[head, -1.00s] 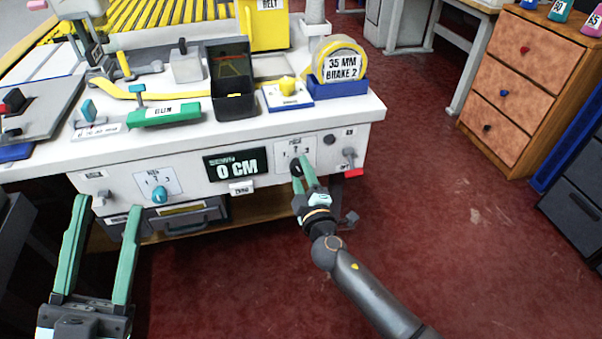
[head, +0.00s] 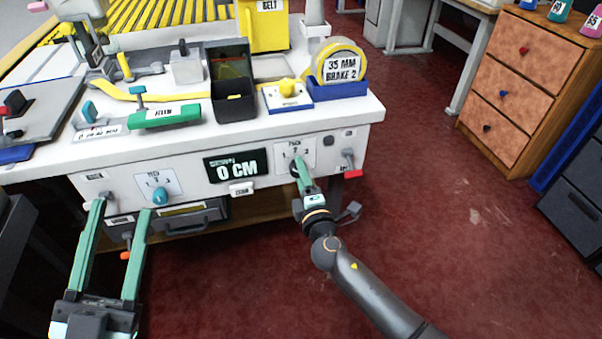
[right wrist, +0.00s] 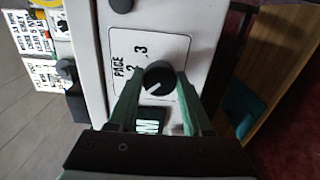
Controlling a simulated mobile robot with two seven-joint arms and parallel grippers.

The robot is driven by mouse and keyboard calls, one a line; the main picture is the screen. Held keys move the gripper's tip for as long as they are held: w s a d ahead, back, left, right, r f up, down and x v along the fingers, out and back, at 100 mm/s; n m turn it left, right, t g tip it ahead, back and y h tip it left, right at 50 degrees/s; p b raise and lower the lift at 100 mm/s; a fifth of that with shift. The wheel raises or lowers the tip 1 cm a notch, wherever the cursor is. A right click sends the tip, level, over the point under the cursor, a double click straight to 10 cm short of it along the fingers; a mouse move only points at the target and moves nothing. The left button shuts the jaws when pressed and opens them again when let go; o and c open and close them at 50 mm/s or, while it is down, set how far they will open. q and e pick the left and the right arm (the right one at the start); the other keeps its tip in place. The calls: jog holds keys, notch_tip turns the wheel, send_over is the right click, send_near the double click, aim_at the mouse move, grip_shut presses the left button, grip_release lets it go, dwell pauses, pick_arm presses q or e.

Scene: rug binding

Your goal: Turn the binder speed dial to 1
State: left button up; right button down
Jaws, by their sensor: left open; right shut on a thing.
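A white plate marked PACE with numerals around a black dial (right wrist: 158,78) is on the bench's front panel. My right gripper (head: 297,164) is shut on this dial; in the right wrist view its fingers (right wrist: 157,92) lie on either side of it. The dial's white mark points to the lower left in that view. The 2 and 3 are readable there; the 1 is hidden, but shows on the plate (head: 309,146) in the head view. My left gripper (head: 122,207) is open and empty, in front of the bench's left part.
A second dial with a teal knob (head: 159,196) is left of the 0 CM display (head: 236,166). A red-tipped lever (head: 348,172) is right of the plate. A tape roll (head: 341,62) sits on the bench top.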

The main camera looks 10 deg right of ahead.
pick_arm(q)
jog(key=shift+r, duration=0.15)
pick_arm(e)
jog(key=shift+c, duration=1.6)
grip_release()
pick_arm(q)
jog(key=shift+w, duration=0.1)
pick_arm(e)
jog(key=s, duration=1.2)
jog(key=shift+s, duration=0.3)
pick_arm(q)
jog(key=shift+f, duration=0.2)
